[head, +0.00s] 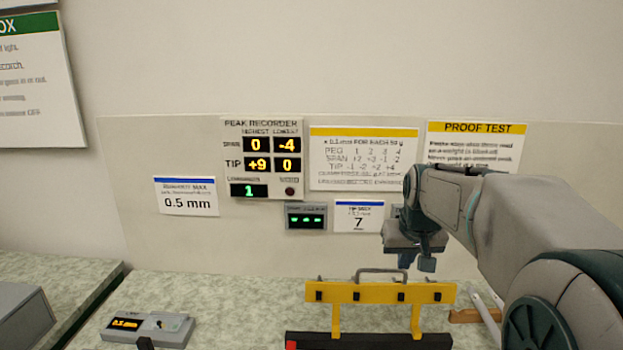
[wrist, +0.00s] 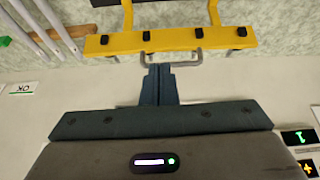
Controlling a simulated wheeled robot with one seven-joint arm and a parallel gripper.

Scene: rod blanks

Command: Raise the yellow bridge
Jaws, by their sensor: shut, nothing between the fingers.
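The yellow bridge (head: 345,293) stands upright on the bench, its beam carried by two yellow legs over a black base bar (head: 370,341). Several small black blocks sit along the beam, and a grey wire handle (head: 381,270) rises from its top. My gripper (head: 416,264) is shut and empty, pointing down near the handle's right end in the head view. In the wrist view the yellow bridge (wrist: 120,43) shows at the top, and the closed fingertips of my gripper (wrist: 160,67) are right by the grey handle (wrist: 175,64). I cannot tell whether they touch it.
A peak recorder panel (head: 262,158) and several sign cards hang on the wall behind. A small grey device with an orange display (head: 147,328) lies on the bench to the left. Pale rods (wrist: 47,30) lie beside the bridge. The bench left of the bridge is mostly clear.

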